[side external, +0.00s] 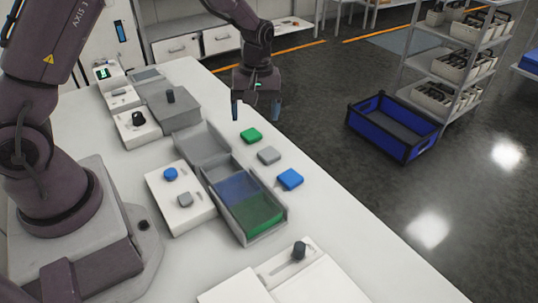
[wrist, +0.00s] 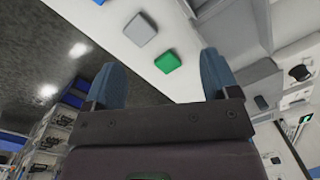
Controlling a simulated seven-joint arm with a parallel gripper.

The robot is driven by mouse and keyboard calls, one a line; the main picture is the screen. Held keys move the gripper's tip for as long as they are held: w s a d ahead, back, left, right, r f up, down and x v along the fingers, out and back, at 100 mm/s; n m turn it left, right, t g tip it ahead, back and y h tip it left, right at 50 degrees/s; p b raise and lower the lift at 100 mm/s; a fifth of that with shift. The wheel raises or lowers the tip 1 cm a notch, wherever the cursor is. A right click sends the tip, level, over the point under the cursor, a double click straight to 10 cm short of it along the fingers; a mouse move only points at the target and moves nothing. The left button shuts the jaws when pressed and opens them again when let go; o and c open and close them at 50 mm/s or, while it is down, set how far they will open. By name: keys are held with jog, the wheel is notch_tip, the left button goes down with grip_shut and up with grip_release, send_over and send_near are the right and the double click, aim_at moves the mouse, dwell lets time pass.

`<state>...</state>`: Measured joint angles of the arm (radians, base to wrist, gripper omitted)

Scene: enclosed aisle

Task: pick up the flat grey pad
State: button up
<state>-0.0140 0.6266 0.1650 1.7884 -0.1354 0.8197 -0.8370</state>
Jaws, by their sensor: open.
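The flat grey pad (side external: 269,155) lies on the white bench between a green pad (side external: 251,135) and a blue pad (side external: 290,179). In the wrist view the grey pad (wrist: 140,29) lies beyond my fingertips, above and left of the green pad (wrist: 168,62); the blue one (wrist: 98,2) is cut off at the top edge. My gripper (side external: 255,113) is open and empty, above the bench near its far edge and behind the green pad. In the wrist view its two blue fingers stand wide apart, and the gripper (wrist: 157,75) touches no pad.
An open grey case (side external: 278,226) with blue and green sections stands beside the pads. A white panel with a blue knob (side external: 171,174) and other control boxes (side external: 137,128) stand to its left. A blue crate (side external: 391,130) is on the floor beyond the bench.

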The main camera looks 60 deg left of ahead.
aim_at(268, 152)
jog(key=w+f+n, duration=0.1)
jog(key=f+n, duration=0.1)
jog(key=f, duration=0.2)
jog(key=w+f+n, duration=0.1)
jog(key=f+n, duration=0.1)
jog(key=f, duration=0.3)
jog(key=w+f+n+t, duration=0.1)
jog(key=w+f+n, duration=0.1)
jog(key=f, duration=0.3)
jog(key=shift+a+f, duration=0.1)
jog(key=shift+a, duration=0.3)
jog(key=shift+c, duration=0.2)
jog(key=c, duration=1)
